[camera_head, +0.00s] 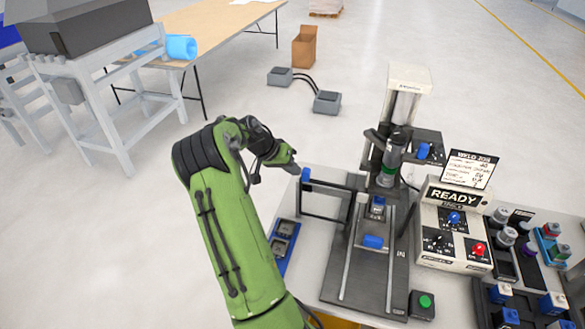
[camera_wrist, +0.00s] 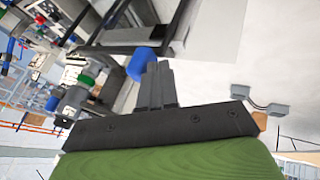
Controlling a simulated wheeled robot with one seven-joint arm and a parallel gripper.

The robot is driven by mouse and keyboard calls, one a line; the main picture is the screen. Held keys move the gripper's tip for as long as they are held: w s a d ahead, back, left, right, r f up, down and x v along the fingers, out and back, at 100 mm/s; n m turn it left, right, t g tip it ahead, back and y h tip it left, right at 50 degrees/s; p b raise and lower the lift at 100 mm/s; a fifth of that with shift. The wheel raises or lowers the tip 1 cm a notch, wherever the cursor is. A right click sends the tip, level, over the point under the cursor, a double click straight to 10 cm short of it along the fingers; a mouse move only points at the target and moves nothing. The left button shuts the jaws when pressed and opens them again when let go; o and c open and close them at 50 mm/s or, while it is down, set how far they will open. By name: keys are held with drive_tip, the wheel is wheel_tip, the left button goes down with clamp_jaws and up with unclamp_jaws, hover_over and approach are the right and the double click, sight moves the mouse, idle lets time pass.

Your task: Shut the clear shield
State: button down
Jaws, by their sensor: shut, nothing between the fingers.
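The clear shield (camera_head: 326,203) is a see-through panel in a black frame. It stands out to the left of the welding press (camera_head: 393,150), swung away from the press's front. A blue knob (camera_head: 305,174) is at its outer upper corner. My gripper (camera_head: 293,167) is shut and empty, just left of this knob. In the wrist view, the closed fingers (camera_wrist: 157,85) are right beside the blue knob (camera_wrist: 141,64); I cannot tell whether they touch. The shield's dark frame (camera_wrist: 180,28) shows beyond them.
A control box (camera_head: 454,225) reading READY stands right of the press. A slide with a blue-handled fixture (camera_head: 373,241) lies in front of the press. A green button (camera_head: 424,302) is at the bench front. Open floor lies left of the bench.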

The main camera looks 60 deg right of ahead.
drive_tip(key=shift+s, duration=0.1)
drive_tip(key=s+d+b, duration=0.2)
drive_tip(key=s+b, duration=0.4)
drive_tip(key=s, duration=1.1)
drive_tip(key=shift+s+d, duration=0.2)
drive_tip(key=shift+d, duration=0.15)
drive_tip(key=w+a+r, duration=0.5)
drive_tip(key=w+r, duration=0.3)
drive_tip(key=shift+w+p, duration=0.25)
drive_tip(key=shift+p, duration=0.05)
